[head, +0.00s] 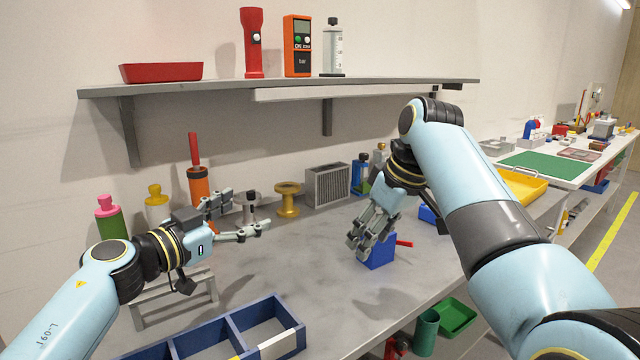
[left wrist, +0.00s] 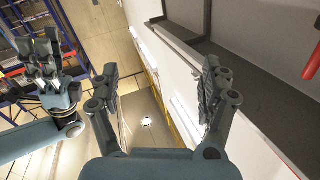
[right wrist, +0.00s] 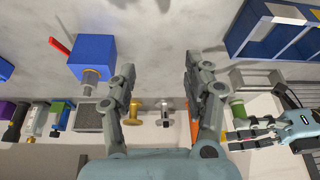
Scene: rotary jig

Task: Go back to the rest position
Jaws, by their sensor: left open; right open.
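My left gripper (head: 246,212) is open and empty, raised above the bench at the left, its fingers pointing right in the head view. In the left wrist view its jaws (left wrist: 160,82) are wide apart with nothing between them. My right gripper (head: 364,236) is open and points down over the bench, partly in front of a blue block with a red handle (head: 381,254). In the right wrist view its jaws (right wrist: 158,72) are apart and empty. The blue block (right wrist: 92,52) lies outside them, left of the left finger. I cannot tell whether they touch.
A blue divided tray (head: 228,322) lies at the front of the bench. Behind stand several bottles, gold spool (head: 287,199) and grey finned block (head: 327,186). A wall shelf (head: 280,88) holds a red tray, torch, orange meter and bottle. Bare bench (head: 290,258) lies between the grippers.

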